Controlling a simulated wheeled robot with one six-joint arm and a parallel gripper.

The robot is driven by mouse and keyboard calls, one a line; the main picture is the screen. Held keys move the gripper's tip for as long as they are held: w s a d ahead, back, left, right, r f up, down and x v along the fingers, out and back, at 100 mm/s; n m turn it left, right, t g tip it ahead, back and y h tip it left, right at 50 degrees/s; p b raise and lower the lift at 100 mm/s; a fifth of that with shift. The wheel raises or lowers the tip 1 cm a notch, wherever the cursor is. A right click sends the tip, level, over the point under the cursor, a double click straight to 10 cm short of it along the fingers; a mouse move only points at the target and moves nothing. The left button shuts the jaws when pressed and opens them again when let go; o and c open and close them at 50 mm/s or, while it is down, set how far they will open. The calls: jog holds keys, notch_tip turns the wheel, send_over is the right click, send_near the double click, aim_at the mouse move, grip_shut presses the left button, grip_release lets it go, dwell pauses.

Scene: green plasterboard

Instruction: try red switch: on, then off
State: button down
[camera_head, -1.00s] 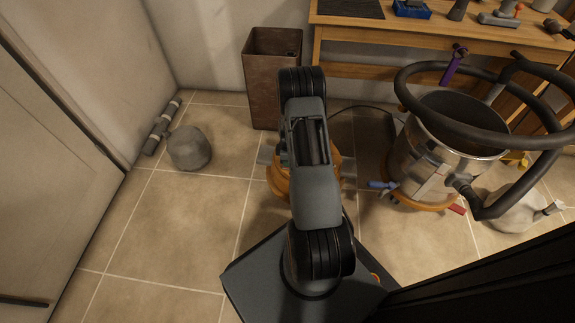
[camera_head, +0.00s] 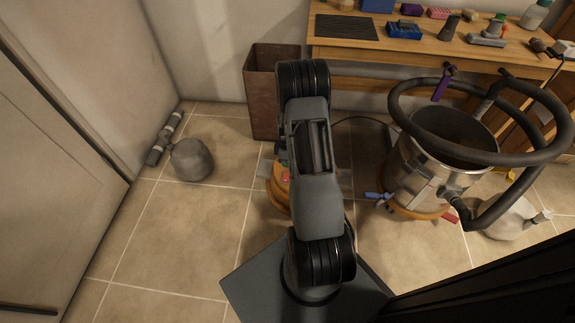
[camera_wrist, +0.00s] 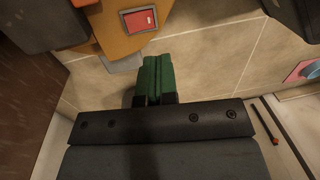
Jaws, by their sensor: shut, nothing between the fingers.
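The red switch (camera_wrist: 139,20) is a red rocker in a pale frame on an orange housing (camera_wrist: 120,38), at the top of the wrist view. In the head view a small red patch of the switch (camera_head: 285,178) shows on the orange housing (camera_head: 278,196), left of my arm, which hides much of the housing. My gripper (camera_wrist: 158,62) is shut and empty, its green fingers together. Its tips lie just below and right of the switch in the wrist view, seemingly apart from it.
A shiny metal vacuum drum (camera_head: 430,170) with a dark hose stands right of my arm. A brown bin (camera_head: 262,100) and wooden workbench (camera_head: 400,50) stand behind. A grey rounded lump (camera_head: 191,160) lies left. Tiled floor at left is mostly clear.

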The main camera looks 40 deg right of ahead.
jog(key=shift+s+a+r+p, duration=0.15)
jog(key=shift+r+p, duration=0.2)
jog(key=shift+r, duration=1.15)
jog(key=a+r+m+t+p, duration=0.1)
jog(key=a+r+p, duration=0.3)
jog(key=r, duration=0.7)
jog(key=a+r+m+h+p, duration=0.1)
jog(key=a+r+p, duration=0.1)
jog(key=r+p, duration=0.6)
jog(key=a+r+m+t+p, duration=0.1)
jog(key=a+r+m+p, duration=0.2)
jog(key=r, duration=1)
jog(key=s+a+r+m+t+p, duration=0.1)
jog(key=s+a+r+p, duration=0.3)
jog(key=r, duration=0.5)
jog(key=s+a+r+m+p, duration=0.2)
jog(key=r+p, duration=0.4)
jog(key=r, duration=0.3)
jog(key=s+a+r+m+t+p, duration=0.1)
jog(key=s+a+r+p, duration=0.4)
jog(key=r, duration=0.3)
jog(key=shift+s+a+r+t, duration=0.3)
jog(key=shift+s+a+r, duration=0.1)
jog(key=shift+s, duration=0.25)
jog(key=shift+d, duration=0.1)
